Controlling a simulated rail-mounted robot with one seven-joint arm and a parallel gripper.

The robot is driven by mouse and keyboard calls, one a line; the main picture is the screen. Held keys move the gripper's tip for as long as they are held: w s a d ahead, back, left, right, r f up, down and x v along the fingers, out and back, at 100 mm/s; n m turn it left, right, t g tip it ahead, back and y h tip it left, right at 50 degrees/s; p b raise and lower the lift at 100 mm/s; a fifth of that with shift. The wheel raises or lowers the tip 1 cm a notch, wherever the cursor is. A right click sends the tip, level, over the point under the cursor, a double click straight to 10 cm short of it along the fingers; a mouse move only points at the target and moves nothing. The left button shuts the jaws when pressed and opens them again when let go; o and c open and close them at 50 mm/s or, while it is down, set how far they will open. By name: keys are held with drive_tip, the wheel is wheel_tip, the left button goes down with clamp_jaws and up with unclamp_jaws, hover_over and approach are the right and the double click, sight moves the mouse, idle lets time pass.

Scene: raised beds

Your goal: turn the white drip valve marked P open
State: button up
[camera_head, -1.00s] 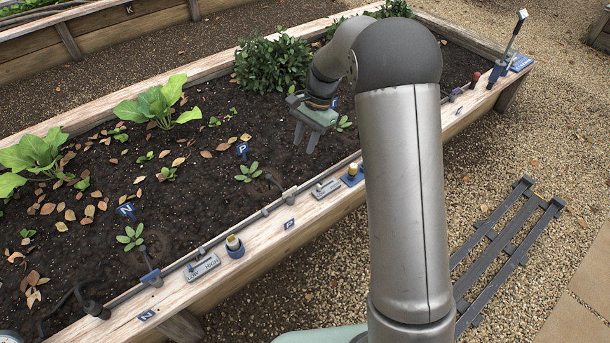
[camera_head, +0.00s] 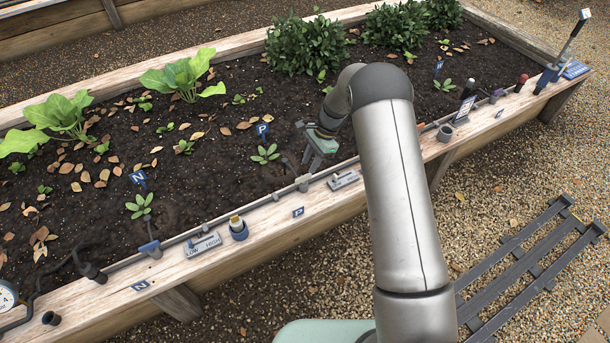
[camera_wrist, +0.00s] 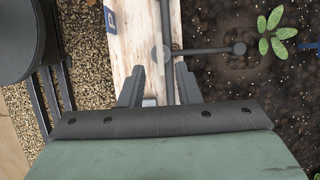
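A blue marker with a white P (camera_head: 262,131) stands in the soil by a small seedling (camera_head: 265,154). A matching P plate (camera_head: 298,212) is on the bed's front board. Between them, a pale grey fitting (camera_head: 302,184) sits on the drip pipe. The wrist view shows this pale round fitting (camera_wrist: 160,54), with a dark side branch reaching over the soil; its handle position is unclear. My gripper (camera_head: 314,164) points down just above the pipe. In the wrist view my gripper (camera_wrist: 158,82) has its fingers apart, with nothing clearly held; the fitting lies beyond them.
A LOW/HIGH slider plate (camera_head: 203,246) and a yellow-topped blue knob (camera_head: 238,228) are left along the board. Another slider plate (camera_head: 343,180) is right of my gripper. An N marker (camera_head: 139,178) stands left. Leafy shrubs (camera_head: 307,45) grow behind. A slatted pallet (camera_head: 535,260) lies on gravel.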

sight(304, 176)
drive_tip(key=x, duration=0.5)
drive_tip(key=shift+a+f+b, duration=0.1)
drive_tip(key=shift+f+b, duration=0.2)
drive_tip(key=shift+f, duration=0.05)
clamp_jaws()
